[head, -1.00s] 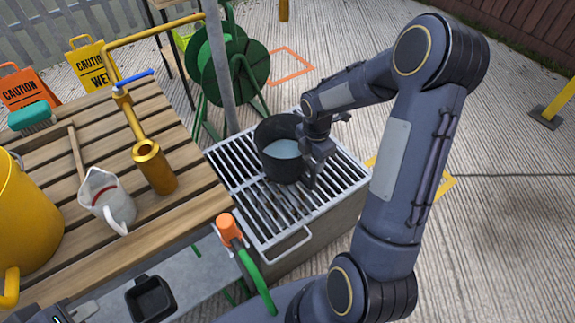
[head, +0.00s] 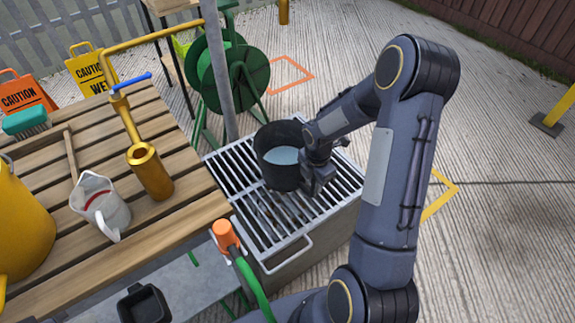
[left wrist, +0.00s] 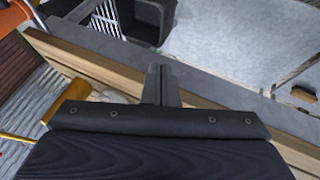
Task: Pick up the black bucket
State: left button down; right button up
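The black bucket (head: 275,170) stands upright on the slatted metal grate (head: 262,232), with pale blue liquid inside. My right gripper (head: 316,174) is at the bucket's right side, low beside its wall, and looks in contact with it. The wrist and the bucket hide part of the fingers, so I cannot tell whether they are closed on it. In the left wrist view my left gripper (left wrist: 162,85) has its fingers together, with nothing seen between them, above a wooden edge. My left gripper does not show in the head view.
A slatted wooden table (head: 165,222) stands left of the grate, holding a white jug (head: 100,205), a brass tool (head: 150,172) and a yellow can (head: 25,225). A green hose reel (head: 235,75) and grey post (head: 218,70) stand behind. An orange-ended hose (head: 225,235) is in front.

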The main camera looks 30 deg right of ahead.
grip_shut()
dwell(1.0)
jog(key=shift+w+r, duration=0.1)
jog(key=shift+w, duration=0.05)
